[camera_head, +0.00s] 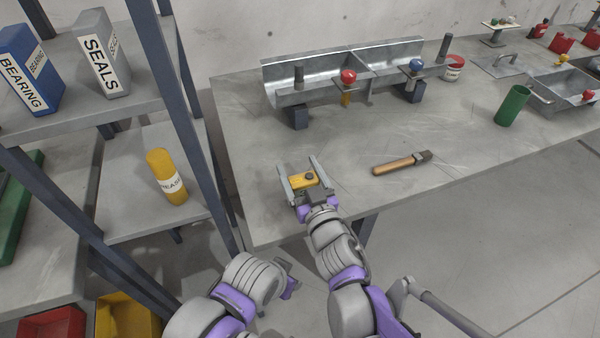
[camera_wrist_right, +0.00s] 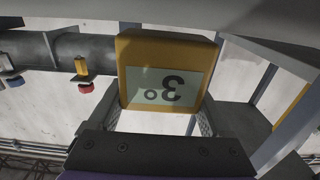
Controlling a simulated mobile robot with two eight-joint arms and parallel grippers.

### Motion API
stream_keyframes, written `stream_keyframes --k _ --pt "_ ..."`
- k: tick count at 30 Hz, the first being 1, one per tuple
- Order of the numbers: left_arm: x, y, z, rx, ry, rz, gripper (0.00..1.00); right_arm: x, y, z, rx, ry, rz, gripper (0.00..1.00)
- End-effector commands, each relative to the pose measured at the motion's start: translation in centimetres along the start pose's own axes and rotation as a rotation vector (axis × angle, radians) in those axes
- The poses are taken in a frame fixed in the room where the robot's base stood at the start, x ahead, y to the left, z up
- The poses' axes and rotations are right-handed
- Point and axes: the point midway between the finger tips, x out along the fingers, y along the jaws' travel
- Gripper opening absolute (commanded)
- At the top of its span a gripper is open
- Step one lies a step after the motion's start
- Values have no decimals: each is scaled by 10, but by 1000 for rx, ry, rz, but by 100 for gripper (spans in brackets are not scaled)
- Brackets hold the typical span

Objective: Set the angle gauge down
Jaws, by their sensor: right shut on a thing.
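The angle gauge is a small yellow block (camera_head: 303,180) with a dark round spot on its upper face in the head view. My right gripper (camera_head: 302,174) is shut on it, one finger on either side, over the near left part of the grey workbench (camera_head: 340,150). In the right wrist view the yellow gauge (camera_wrist_right: 168,45) sits between the fingers, its pale display showing an upside-down 3 and a degree mark. I cannot tell whether it touches the bench.
A metal trough (camera_head: 340,72) with red and blue knobs stands at the back of the bench. A wooden-handled tool (camera_head: 395,165) lies right of the gauge, and a green cylinder (camera_head: 513,106) stands farther right. A shelf rack (camera_head: 172,90) is close on the left.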

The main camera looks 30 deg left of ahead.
Motion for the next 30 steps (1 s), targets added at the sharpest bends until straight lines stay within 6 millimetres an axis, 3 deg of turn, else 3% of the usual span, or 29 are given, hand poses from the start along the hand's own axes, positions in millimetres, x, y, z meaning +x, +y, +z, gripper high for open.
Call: stream_keyframes --k 2,13,14,16,17,27,30 --pt "3 0 1 0 -1 0 50 0 0 10 0 0 0 13" --pt "7 0 3 0 -3 0 50 0 0 14 1 0 0 13" --pt "7 0 3 0 -3 0 50 0 0 14 1 0 0 84" --pt "6 0 2 0 -2 0 50 0 0 13 0 0 0 97" --pt "6 0 2 0 -2 0 50 0 0 13 0 0 0 100" --pt "1 0 0 0 0 0 50 -1 0 7 0 0 0 100" --pt "3 0 1 0 -1 0 50 -17 1 9 0 0 2 100"
